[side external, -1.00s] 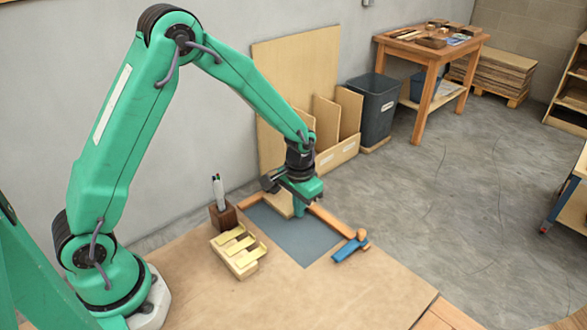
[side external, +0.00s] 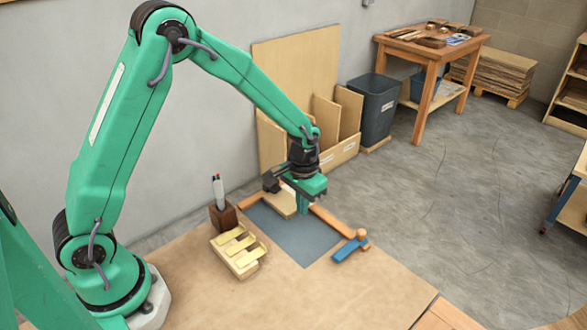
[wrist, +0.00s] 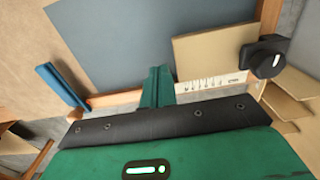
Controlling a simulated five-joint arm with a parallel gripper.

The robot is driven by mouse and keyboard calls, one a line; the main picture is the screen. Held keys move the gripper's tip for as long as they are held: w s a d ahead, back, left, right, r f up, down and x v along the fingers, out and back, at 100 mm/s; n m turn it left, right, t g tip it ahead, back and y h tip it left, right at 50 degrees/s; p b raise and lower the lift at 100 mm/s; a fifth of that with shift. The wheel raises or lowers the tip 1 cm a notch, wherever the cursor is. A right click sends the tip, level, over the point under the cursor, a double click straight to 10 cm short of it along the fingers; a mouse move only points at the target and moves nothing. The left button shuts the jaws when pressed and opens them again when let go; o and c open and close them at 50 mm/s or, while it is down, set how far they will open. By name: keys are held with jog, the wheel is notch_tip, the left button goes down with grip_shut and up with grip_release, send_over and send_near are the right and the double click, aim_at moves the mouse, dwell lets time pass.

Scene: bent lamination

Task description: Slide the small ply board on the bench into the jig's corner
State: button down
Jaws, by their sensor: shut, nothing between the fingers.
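The small ply board (side external: 283,206) lies flat on the grey mat near its far corner. In the wrist view the board (wrist: 212,48) is right of my fingers, its right edge close to one wooden fence (wrist: 269,14). The other fence (side external: 331,221) runs along the mat's right side; it shows in the wrist view too (wrist: 112,98).
A blue-handled clamp (side external: 348,249) sits at the fence's near end. A wooden pen block (side external: 223,217) and a pale block with yellowish pieces (side external: 238,252) stand left of the grey mat (side external: 306,241). The mat's near part is clear.

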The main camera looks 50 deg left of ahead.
notch_tip(320, 180, up, 5)
jog(key=shift+r, duration=0.15)
dwell(0.5)
jog(key=s+a+r+t, duration=0.3)
jog(key=s+r, duration=0.6)
jog(key=r, duration=0.4)
jog(key=s+a+r+t, duration=0.1)
jog(key=s+r, duration=0.3)
jog(key=s, duration=0.8)
jog(key=shift+a+r+t, duration=0.2)
jog(key=shift+a+t, duration=0.05)
jog(key=shift+t, duration=0.55)
jog(key=c, duration=2.2)
grip_release()
